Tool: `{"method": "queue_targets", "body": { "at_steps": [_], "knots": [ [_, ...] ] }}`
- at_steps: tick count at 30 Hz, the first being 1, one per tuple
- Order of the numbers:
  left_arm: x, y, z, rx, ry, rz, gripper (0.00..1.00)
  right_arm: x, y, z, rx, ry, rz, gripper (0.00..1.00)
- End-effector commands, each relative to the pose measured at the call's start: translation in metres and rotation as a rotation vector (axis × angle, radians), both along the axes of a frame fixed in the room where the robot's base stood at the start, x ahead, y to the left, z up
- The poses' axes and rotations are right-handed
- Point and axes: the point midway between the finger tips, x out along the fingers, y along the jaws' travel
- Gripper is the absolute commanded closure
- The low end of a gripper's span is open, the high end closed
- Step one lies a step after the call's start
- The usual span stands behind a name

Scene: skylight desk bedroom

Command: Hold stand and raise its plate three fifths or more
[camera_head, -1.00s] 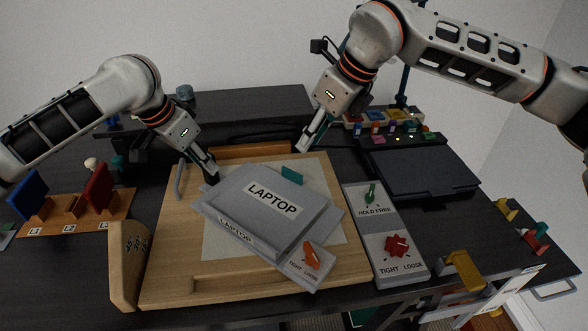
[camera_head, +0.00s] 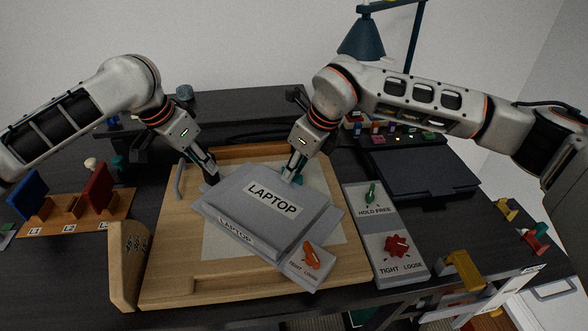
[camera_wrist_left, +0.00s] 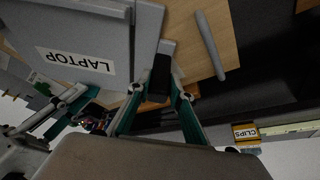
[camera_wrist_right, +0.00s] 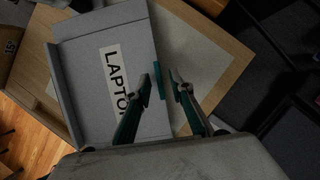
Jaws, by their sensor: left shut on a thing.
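The grey stand (camera_head: 235,232) lies turned on the wooden board, with its low, slightly tilted plate (camera_head: 248,188) labelled LAPTOP. The plate also shows in the left wrist view (camera_wrist_left: 112,35) and the right wrist view (camera_wrist_right: 90,82). My left gripper (camera_head: 211,176) is shut on a dark piece (camera_wrist_left: 160,77) at the stand's left rear corner. My right gripper (camera_head: 293,172) is open at the plate's rear edge, by the teal tab (camera_wrist_right: 159,81). In the right wrist view its fingers are apart, close to the tab; I cannot tell whether they touch it.
The wooden board (camera_head: 170,255) has a raised front ledge. An orange knob (camera_head: 312,255) sits on the stand's front TIGHT/LOOSE panel. A grey panel (camera_head: 380,215) with a green lever and red knob lies right. A dark closed laptop (camera_head: 420,170) is behind it.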

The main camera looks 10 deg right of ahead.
Motion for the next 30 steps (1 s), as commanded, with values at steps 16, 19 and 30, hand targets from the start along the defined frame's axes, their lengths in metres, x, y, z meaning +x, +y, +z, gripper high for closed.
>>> {"method": "queue_targets", "body": {
  "at_steps": [16,19,30],
  "knots": [
    [0.0,0.0,0.001,-0.001,-0.001,0.0,1.0,0.001,0.001,-0.004,0.0,0.0,0.0,1.0],
    [0.0,0.0,0.001,-0.001,-0.001,0.0,1.0,0.001,0.001,-0.004,0.0,0.0,0.0,1.0],
    [0.0,0.0,0.001,-0.001,-0.001,0.0,1.0,-0.003,0.006,0.018,0.002,-0.001,0.0,1.0]
  ]
}}
